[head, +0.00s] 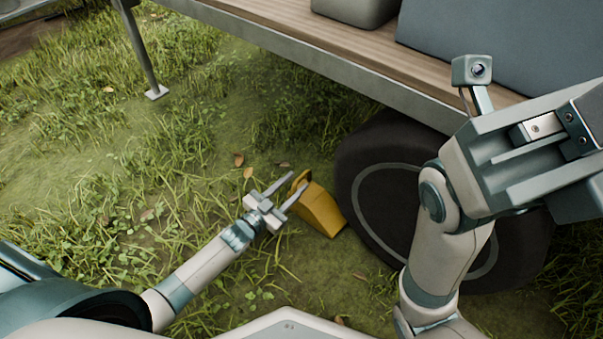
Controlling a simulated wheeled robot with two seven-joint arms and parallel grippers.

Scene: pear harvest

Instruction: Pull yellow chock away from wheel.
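The yellow chock (321,212) is a wedge on the grass just left of the dark wheel (352,160). It appears to sit close against the tyre, though I cannot tell whether they touch. A raised handle stands at the chock's upper left end. My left gripper (298,181) is open, its two fingers pointing up and right, one on each side of the handle in the picture. I cannot tell whether they touch it. My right gripper (535,150) is large and close at the right, in front of the wheel and wagon. Its fingertips are not clear.
The wagon's wooden deck (290,42) with a metal edge overhangs the wheel. A grey box (355,10) and a blue-grey panel (480,40) are on it. A metal support leg (140,50) stands at upper left.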

